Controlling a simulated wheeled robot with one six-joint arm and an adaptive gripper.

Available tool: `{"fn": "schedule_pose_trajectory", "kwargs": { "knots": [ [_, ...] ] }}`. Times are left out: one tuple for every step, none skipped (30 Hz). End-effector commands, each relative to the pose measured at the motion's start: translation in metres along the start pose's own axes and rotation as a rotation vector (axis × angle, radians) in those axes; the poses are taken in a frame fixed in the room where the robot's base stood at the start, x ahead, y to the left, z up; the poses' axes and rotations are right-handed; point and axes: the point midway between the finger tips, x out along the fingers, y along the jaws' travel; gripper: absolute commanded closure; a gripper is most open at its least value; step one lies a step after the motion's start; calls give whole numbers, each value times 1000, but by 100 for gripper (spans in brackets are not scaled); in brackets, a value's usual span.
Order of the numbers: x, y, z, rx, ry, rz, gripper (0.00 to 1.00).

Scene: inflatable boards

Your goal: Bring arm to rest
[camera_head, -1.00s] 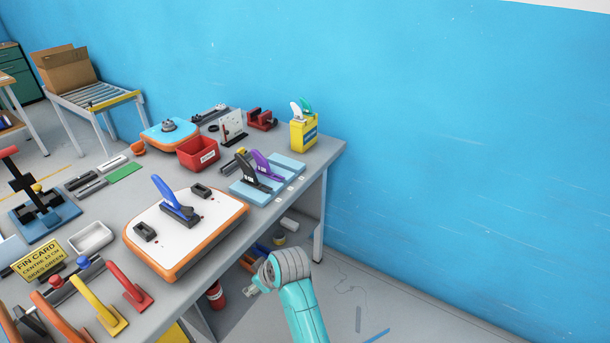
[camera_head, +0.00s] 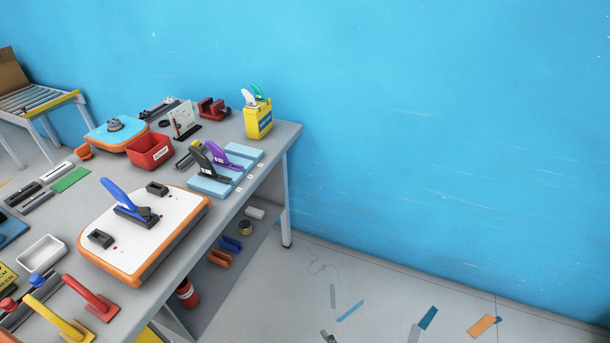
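My arm is almost wholly out of the picture. A small grey-green tip at the bottom edge, right of the workbench (camera_head: 222,289), may be part of my gripper (camera_head: 328,337). Too little of it shows to tell whether it is open or shut, or whether it holds anything. It appears over the floor, clear of the bench in the picture. The white board with orange edges (camera_head: 95,215) lies on the bench with a blue-handled fin (camera_head: 122,198) standing in its middle slot and a black block on either side.
On the bench are a red bin (camera_head: 150,152), a yellow fin holder (camera_head: 259,120), light-blue pads (camera_head: 207,186) with black and purple fins, a blue-topped board (camera_head: 115,134) and red and yellow levers. The blue wall stands behind. Floor at right is open, with tape scraps (camera_head: 484,326).

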Motion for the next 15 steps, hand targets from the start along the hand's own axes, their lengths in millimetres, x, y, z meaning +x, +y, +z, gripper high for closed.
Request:
{"fn": "schedule_pose_trajectory", "kwargs": {
  "knots": [
    [-14,3,16,22,7,22,27],
    [-22,5,23,33,16,35,27],
    [-34,7,31,49,28,52,27],
    [-42,9,38,62,37,66,27],
    [-51,10,43,73,47,79,27],
    [-63,12,50,86,59,97,27],
    [-72,13,55,98,69,110,27],
    [-81,14,60,109,78,123,27],
    [-94,15,66,122,91,139,27],
    [-103,16,70,133,101,151,27],
    [-113,17,74,144,111,164,27],
    [-126,17,79,156,124,180,27],
    [-136,18,82,166,134,192,27],
    [-147,18,85,176,143,204,27],
    [-160,18,88,188,156,220,27]
  ]
}}
